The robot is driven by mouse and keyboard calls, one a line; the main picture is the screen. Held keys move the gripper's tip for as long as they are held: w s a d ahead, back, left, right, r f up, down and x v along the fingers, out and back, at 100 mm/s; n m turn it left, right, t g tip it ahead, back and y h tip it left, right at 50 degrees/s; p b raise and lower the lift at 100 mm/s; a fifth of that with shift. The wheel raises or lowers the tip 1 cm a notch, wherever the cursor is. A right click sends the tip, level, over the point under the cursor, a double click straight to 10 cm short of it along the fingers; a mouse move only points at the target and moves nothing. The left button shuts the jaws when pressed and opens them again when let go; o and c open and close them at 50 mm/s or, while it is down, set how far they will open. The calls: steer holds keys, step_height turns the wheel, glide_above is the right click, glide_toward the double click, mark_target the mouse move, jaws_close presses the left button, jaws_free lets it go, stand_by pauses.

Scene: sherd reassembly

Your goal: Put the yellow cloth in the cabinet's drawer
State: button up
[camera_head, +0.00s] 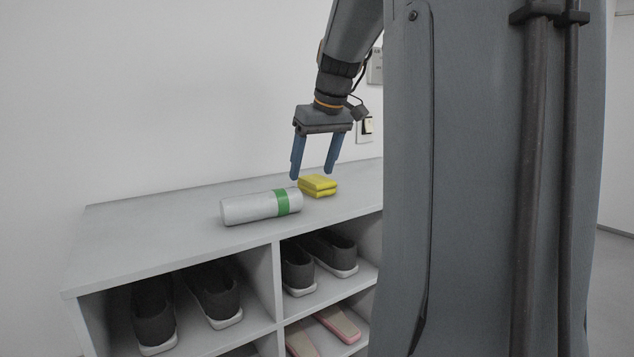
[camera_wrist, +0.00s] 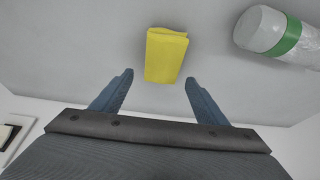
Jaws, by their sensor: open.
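The yellow cloth (camera_head: 318,186) lies folded on top of the grey cabinet (camera_head: 150,229), just behind a bottle. In the wrist view the yellow cloth (camera_wrist: 166,55) lies beyond the fingertips, roughly centred between them. My gripper (camera_head: 313,174) is open and empty, pointing down above the cloth and apart from it. Its two blue fingers also show in the wrist view (camera_wrist: 159,77), spread on either side of the cloth's near end. No drawer shows in either view; my own body hides the cabinet's right part.
A white bottle with a green band (camera_head: 261,207) lies on its side close to the cloth; it also shows in the wrist view (camera_wrist: 277,34). Dark shoes (camera_head: 213,292) and pink-soled footwear (camera_head: 322,330) fill open compartments below. The cabinet top's left part is clear. A wall stands behind.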

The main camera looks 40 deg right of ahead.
mark_target(313, 177)
steer(key=shift+x, duration=0.75)
steer(key=shift+c, duration=0.4)
steer(key=c, duration=1.1)
steer(key=shift+c, duration=0.3)
steer(key=shift+r, duration=0.1)
step_height(313, 177, up, 10)
steer(key=b, duration=0.1)
steer(key=shift+b, duration=0.3)
